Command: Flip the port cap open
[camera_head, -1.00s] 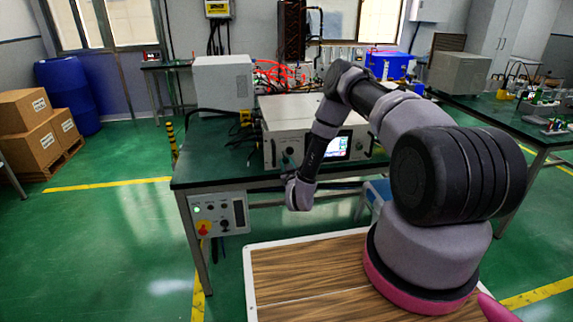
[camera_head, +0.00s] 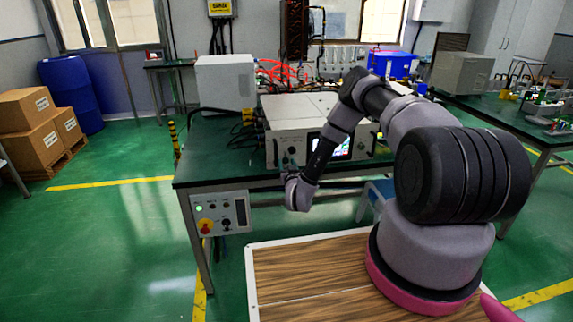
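The microwave generator (camera_head: 285,143) is a pale box with a lit screen (camera_head: 341,146) on its front, standing on the green-topped table. My arm reaches down in front of it and covers part of its front panel. My gripper (camera_head: 290,165) is at the left part of the front panel, small and mostly hidden by the wrist. I cannot tell whether its fingers are open or shut, or whether they touch the panel. The port cap cannot be made out; it may be hidden behind my gripper and wrist.
A control box (camera_head: 222,213) with a red knob hangs on the table's front left. A light grey cabinet (camera_head: 225,82) stands behind the generator on the left. Cardboard boxes (camera_head: 33,140) stand at the far left.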

